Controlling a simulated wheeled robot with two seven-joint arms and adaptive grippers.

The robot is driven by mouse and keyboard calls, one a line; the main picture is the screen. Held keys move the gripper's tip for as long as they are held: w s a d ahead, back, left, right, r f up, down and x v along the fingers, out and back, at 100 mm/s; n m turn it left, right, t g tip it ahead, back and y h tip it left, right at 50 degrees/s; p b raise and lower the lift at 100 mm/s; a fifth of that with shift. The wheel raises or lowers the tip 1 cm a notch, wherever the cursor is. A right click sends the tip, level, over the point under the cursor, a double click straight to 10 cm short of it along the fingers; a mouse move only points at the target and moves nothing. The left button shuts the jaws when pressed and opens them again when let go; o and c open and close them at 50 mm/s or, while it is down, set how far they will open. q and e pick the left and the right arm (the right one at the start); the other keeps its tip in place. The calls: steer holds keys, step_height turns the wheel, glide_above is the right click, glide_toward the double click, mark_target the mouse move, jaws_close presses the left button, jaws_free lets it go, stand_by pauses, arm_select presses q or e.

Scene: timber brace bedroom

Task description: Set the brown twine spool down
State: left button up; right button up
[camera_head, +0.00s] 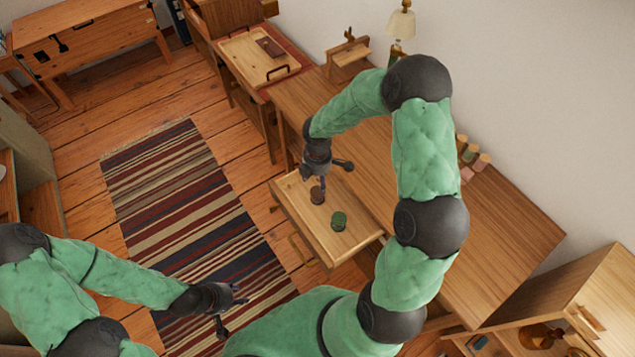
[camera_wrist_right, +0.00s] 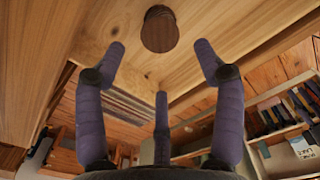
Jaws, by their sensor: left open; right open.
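The brown twine spool (camera_head: 317,195) sits in the pulled-out wooden drawer (camera_head: 298,208), near its left part in the head view. It also shows in the right wrist view (camera_wrist_right: 160,30), beyond the fingertips, with a gap between them and it. My right gripper (camera_head: 328,178) is open and empty over the drawer, close to the brown spool. In the right wrist view its spread fingers (camera_wrist_right: 161,72) hold nothing. My left gripper (camera_head: 232,314) is open and empty above the striped rug, well away from the drawer.
A green spool (camera_head: 339,221) sits in the same drawer, right of the brown one. The desk top (camera_head: 490,235) holds several small coloured items (camera_head: 472,160) near the wall. A tray (camera_head: 258,58) stands at the back. The striped rug (camera_head: 180,205) lies on the floor at left.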

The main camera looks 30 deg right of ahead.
steer(key=shift+r, duration=0.9)
steer(key=shift+c, duration=0.3)
stand_by(0.3)
